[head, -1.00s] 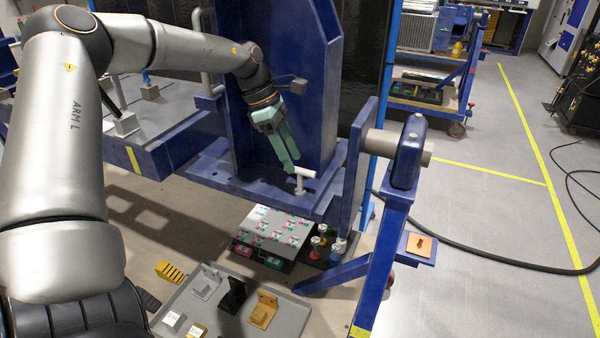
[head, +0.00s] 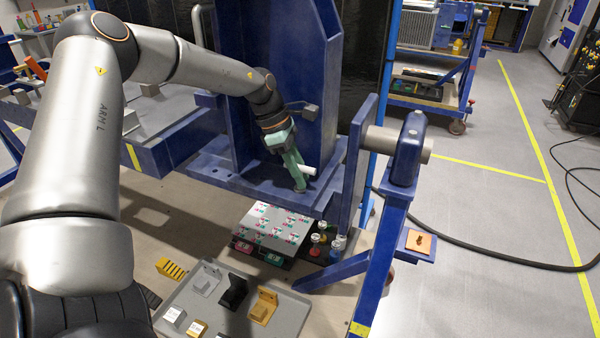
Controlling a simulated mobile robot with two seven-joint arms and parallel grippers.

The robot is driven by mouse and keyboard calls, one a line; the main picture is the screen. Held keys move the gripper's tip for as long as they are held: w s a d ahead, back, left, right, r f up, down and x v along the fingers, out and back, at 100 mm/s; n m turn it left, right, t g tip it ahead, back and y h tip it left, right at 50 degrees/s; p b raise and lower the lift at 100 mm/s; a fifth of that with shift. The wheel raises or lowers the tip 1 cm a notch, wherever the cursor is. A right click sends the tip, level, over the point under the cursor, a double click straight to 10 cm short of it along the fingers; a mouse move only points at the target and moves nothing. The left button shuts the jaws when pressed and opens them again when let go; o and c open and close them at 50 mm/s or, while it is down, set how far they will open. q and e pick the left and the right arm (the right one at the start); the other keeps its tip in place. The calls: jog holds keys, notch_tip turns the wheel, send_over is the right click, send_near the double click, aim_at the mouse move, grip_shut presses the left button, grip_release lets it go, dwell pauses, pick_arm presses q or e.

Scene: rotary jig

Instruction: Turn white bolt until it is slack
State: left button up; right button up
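The white bolt (head: 309,170) has a pale bar-shaped head and stands at the foot of the blue upright, on the blue fixture's ledge. My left gripper (head: 298,180) has green fingers that point down and reach the bolt from the left. The fingers cover the bolt's stem, and only the right part of its bar head shows clearly. I cannot tell whether the fingers are closed on the stem or only beside it. My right gripper is not in view.
The blue jig frame (head: 330,75) rises behind the bolt, with a blue plate and pivot post (head: 408,150) to the right. Below are a patterned box (head: 274,225), several small coloured bottles (head: 318,240) and a grey tray (head: 283,322) of brackets.

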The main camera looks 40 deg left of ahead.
pick_arm(q)
grip_shut()
